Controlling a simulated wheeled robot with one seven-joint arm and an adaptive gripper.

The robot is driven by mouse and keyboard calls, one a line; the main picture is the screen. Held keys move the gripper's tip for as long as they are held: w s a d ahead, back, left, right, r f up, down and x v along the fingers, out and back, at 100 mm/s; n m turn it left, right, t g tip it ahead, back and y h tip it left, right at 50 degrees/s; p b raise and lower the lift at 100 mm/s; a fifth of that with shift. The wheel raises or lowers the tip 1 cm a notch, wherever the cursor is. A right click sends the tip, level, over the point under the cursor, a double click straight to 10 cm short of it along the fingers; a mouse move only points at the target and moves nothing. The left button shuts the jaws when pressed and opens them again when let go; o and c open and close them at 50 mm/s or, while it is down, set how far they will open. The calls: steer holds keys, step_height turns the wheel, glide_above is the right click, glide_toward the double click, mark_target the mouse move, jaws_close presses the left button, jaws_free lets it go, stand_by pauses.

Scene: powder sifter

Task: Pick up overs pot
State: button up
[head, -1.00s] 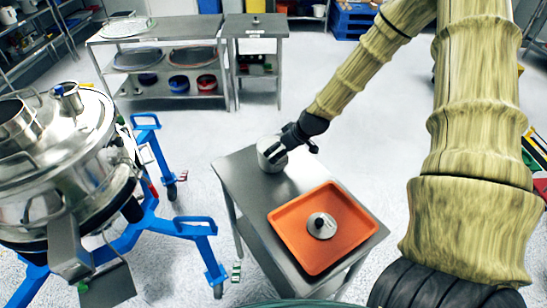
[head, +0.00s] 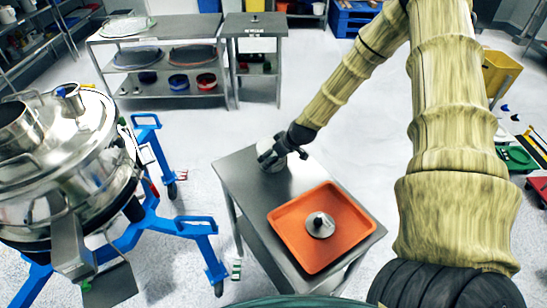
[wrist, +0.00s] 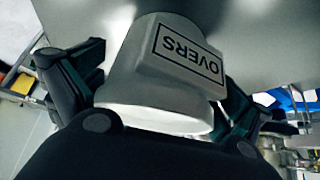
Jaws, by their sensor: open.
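The overs pot (wrist: 172,65) is a grey-white pot with a black "OVERS" label, seen close up in the wrist view. In the head view the pot (head: 268,160) stands on the far end of the small steel table (head: 235,170), partly hidden by my gripper. My gripper (head: 277,157) is at the pot. In the wrist view the fingers of my gripper (wrist: 160,100) are open, one on each side of the pot. I cannot tell whether either finger touches it.
An orange tray (head: 285,222) holding a small metal part with a dark knob (head: 320,225) covers the table's near end. A steel sifter (head: 65,160) on a blue wheeled frame (head: 150,225) stands left. A shelved bench (head: 165,65) stands behind, with clear floor between.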

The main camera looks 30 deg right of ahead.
steer(key=shift+w+a+f, duration=0.1)
steer(key=shift+w+f, duration=0.2)
steer(key=shift+f, duration=0.3)
steer(key=c, duration=0.7)
steer(key=shift+r, duration=0.1)
steer(key=shift+c, duration=0.2)
